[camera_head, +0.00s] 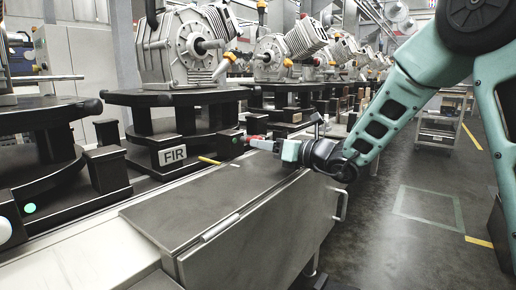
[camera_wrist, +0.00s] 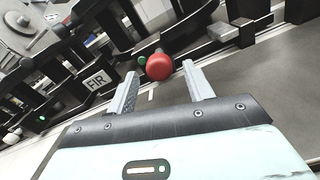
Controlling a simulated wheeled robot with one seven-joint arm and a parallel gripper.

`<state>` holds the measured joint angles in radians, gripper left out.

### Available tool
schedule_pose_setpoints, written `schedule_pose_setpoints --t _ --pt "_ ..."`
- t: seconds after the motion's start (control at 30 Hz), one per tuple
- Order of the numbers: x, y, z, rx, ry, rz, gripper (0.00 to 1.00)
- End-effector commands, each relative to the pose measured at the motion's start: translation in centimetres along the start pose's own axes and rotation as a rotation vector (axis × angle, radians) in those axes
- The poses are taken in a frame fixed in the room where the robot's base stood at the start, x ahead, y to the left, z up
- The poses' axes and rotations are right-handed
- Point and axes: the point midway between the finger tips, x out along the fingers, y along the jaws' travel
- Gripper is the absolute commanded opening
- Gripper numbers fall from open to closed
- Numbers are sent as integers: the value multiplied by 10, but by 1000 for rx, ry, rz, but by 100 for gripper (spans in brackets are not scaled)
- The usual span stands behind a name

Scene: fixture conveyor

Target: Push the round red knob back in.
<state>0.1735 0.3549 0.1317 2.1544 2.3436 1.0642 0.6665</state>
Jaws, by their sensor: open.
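The round red knob (camera_wrist: 159,66) shows in the wrist view, ahead of my gripper and lined up with the gap between its fingers. My gripper (camera_wrist: 160,71) is open, with one pale finger on each side of the knob's outline. I cannot tell whether either finger touches it. In the head view my gripper (camera_head: 259,142) reaches left over the grey metal cover toward the black fixture. The knob is hard to make out there behind the fingers. A small green button or light (camera_wrist: 142,60) sits just beside the knob.
A FIR plate (camera_head: 172,155) marks the black fixture carrying a grey engine (camera_head: 182,50). The sloped metal cover (camera_head: 200,205) lies below my gripper. More engines line the conveyor behind. Open floor is at right.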

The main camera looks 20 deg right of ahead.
Motion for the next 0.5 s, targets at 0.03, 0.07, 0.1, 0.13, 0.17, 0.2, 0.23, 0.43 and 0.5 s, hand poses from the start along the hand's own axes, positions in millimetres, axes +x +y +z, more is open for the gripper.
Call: schedule_pose_setpoints --t 0.03,0.07,0.1,0.13,0.17,0.2,0.23,0.43,0.5 --pt "8 0 -2 -1 -1 3 52" --pt "12 0 -2 -1 -1 3 52" --pt "17 0 -2 -2 0 2 52" --pt "20 0 -1 -2 1 2 52" --pt "23 0 -1 -1 1 2 52" --pt "26 0 -1 -1 0 2 52" --pt "27 0 -1 -1 0 2 52" --pt "31 0 0 -1 0 0 52" --pt "31 0 0 -1 0 0 52"
